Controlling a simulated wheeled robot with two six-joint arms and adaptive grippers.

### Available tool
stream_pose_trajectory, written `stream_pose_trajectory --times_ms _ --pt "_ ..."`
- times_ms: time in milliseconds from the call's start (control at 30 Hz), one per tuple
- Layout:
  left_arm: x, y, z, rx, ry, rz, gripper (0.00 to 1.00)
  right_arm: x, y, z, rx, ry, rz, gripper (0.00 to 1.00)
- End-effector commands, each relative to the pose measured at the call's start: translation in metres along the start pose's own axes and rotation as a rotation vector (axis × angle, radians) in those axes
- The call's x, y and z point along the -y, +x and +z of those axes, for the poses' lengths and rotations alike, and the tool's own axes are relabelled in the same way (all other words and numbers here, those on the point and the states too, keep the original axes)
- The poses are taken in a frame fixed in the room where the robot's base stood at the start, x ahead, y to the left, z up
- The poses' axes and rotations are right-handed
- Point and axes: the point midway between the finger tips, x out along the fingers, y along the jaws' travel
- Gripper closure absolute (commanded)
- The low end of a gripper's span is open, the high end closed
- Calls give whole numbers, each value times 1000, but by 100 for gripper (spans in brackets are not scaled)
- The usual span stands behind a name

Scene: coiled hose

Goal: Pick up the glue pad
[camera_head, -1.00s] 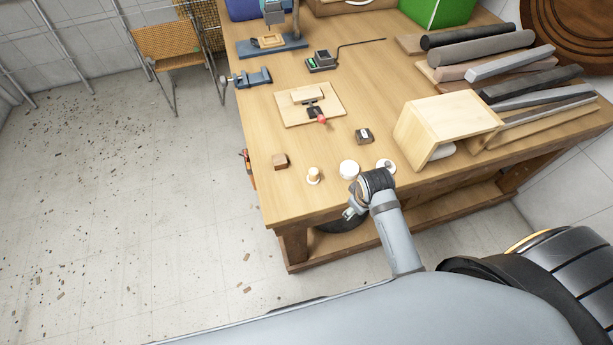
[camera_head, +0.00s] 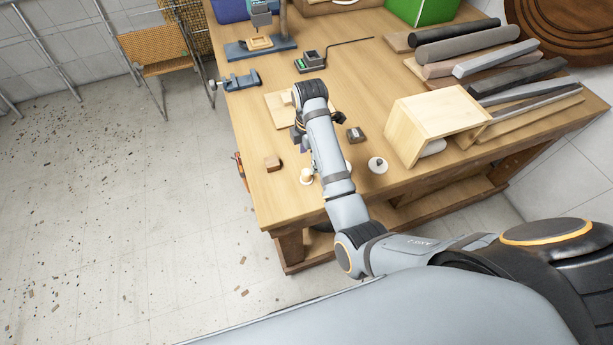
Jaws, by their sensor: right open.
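I cannot tell for sure which item is the glue pad. A white round dish with a dark centre (camera_head: 378,165) lies near the table's front edge. A second white round piece (camera_head: 348,165) is mostly hidden behind my right forearm. A small dark block with a light face (camera_head: 356,135) sits just right of the forearm. My right gripper (camera_head: 298,134) is open over the front of the light wooden board (camera_head: 274,107), covering much of that board; its fingertips are small and partly hidden, and it holds nothing that I can see. My left gripper is not in view.
A brown block (camera_head: 272,163) and a cream spool-like piece (camera_head: 306,176) stand at the front left. An open wooden box (camera_head: 430,115) and several long bars (camera_head: 500,60) fill the right. A blue vise (camera_head: 241,80) sits at the left edge.

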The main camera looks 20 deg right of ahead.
Motion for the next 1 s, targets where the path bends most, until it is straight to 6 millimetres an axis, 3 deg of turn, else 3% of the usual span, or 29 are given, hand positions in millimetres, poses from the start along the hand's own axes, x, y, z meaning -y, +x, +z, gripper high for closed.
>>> stream_pose_trajectory --times_ms 33,133,433,533,700,933,1000 --pt "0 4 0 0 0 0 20 1 13 0 0 0 -3 36" --pt "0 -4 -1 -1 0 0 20 1 24 0 1 0 -3 36" --pt "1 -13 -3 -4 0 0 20 3 41 -3 -1 2 -4 36" --pt "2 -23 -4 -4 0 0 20 6 58 -7 -1 2 -5 36" --pt "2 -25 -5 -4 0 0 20 5 82 -8 -1 2 0 36" --pt "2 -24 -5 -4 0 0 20 4 85 -7 -1 3 2 36" --pt "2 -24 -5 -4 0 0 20 4 85 -7 0 3 2 44"
